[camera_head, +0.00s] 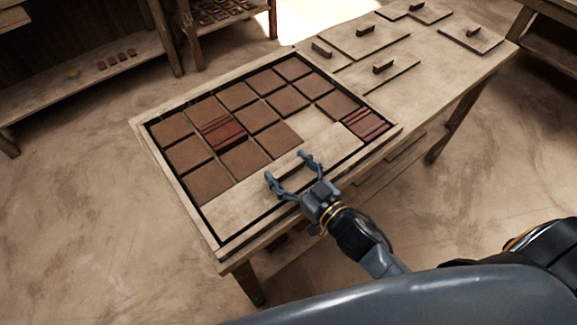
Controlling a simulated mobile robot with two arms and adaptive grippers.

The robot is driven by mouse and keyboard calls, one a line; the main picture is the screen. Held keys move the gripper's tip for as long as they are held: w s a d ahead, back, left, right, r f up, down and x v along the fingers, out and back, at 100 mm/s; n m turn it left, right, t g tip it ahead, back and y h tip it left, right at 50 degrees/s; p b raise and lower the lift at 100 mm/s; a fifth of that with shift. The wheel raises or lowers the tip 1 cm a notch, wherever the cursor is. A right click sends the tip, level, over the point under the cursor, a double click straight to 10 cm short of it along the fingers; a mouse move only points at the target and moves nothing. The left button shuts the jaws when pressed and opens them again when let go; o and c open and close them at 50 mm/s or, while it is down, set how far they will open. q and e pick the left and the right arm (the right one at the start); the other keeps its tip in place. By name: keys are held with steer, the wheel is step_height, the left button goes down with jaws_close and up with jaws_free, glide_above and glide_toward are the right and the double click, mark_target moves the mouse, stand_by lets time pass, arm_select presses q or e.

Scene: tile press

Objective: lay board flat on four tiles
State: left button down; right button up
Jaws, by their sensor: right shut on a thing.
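A long pale wooden board (240,202) lies along the near side of the wide framed tray (146,147), over the space of about four tiles. What is under it is hidden, and I cannot tell if it is fully flat. My right gripper (290,172) is at the middle of this board with its fingers spread wide and holding it; the exact contact is too small to see. Square brown tiles (208,183) lie in rows in the tray beyond the board. Some tiles, such as the one at the right end (365,123), are redder and grooved. My left gripper is not in view.
Several boards with small handles, such as this one (345,45), lie on the far part of the table (440,62). One tile space (310,123) in the tray looks bare. Shelves (110,62) with small pieces stand at the back left.

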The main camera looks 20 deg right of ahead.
steer(key=o, duration=1.4)
steer(key=shift+f, duration=0.15)
steer(key=v, duration=1.2)
steer(key=shift+r, duration=0.2)
